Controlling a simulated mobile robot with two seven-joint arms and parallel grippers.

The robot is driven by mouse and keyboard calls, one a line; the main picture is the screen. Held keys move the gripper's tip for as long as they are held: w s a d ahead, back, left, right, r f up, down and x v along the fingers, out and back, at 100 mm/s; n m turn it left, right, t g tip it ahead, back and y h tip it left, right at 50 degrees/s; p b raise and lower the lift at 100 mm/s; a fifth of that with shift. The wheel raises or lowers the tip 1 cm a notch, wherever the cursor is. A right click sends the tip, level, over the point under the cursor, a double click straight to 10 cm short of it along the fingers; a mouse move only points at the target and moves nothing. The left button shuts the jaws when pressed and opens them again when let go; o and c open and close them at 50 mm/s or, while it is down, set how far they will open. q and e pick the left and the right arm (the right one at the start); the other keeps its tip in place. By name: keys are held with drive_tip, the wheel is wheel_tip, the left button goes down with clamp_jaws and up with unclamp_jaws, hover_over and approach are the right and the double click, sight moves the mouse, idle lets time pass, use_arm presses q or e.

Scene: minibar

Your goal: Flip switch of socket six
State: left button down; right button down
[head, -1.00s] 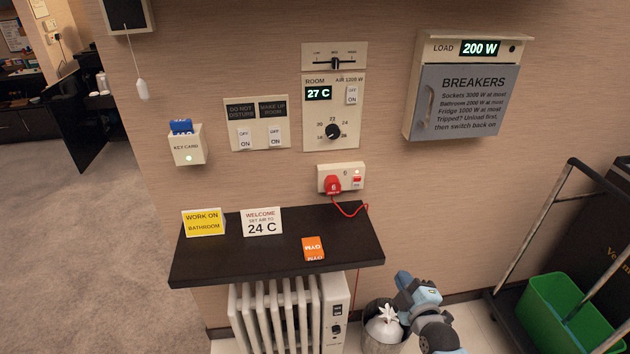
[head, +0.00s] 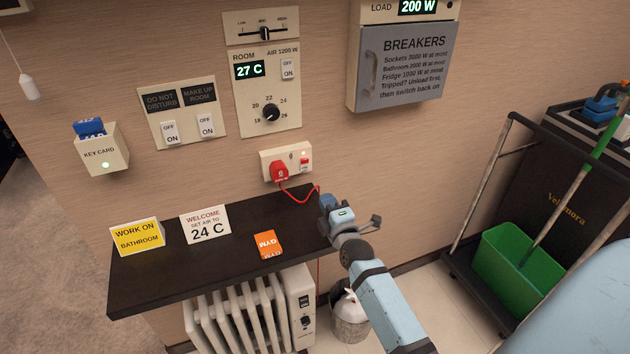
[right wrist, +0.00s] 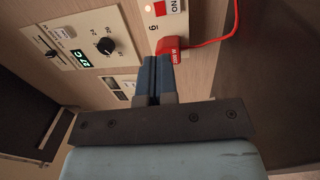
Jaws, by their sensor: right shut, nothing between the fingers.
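Socket six (head: 290,153) is a cream wall plate above the dark shelf, with a red plug (head: 279,173) on its left side and a small red switch (head: 304,165) on its right. In the right wrist view the switch (right wrist: 158,9) shows at the top edge, partly cut off, with "ON" lettering beside it. The plug (right wrist: 172,45) is just beyond the fingertips there. My right gripper (head: 329,204) is shut and empty, by the shelf's right end, below and right of the socket. Its fingers (right wrist: 153,65) point toward the socket plate. My left gripper is not in view.
The dark shelf (head: 190,270) holds a yellow sign, a welcome card and an orange tag (head: 267,244). A red cord (head: 300,196) hangs from the plug near my gripper. A radiator (head: 240,310) and bin (head: 350,318) are below. A cart with a green bucket (head: 520,265) stands right.

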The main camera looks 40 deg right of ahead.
sight(305, 162)
drive_tip(key=x, duration=1.3)
drive_tip(key=shift+w, duration=0.25)
drive_tip(key=shift+r, duration=0.1)
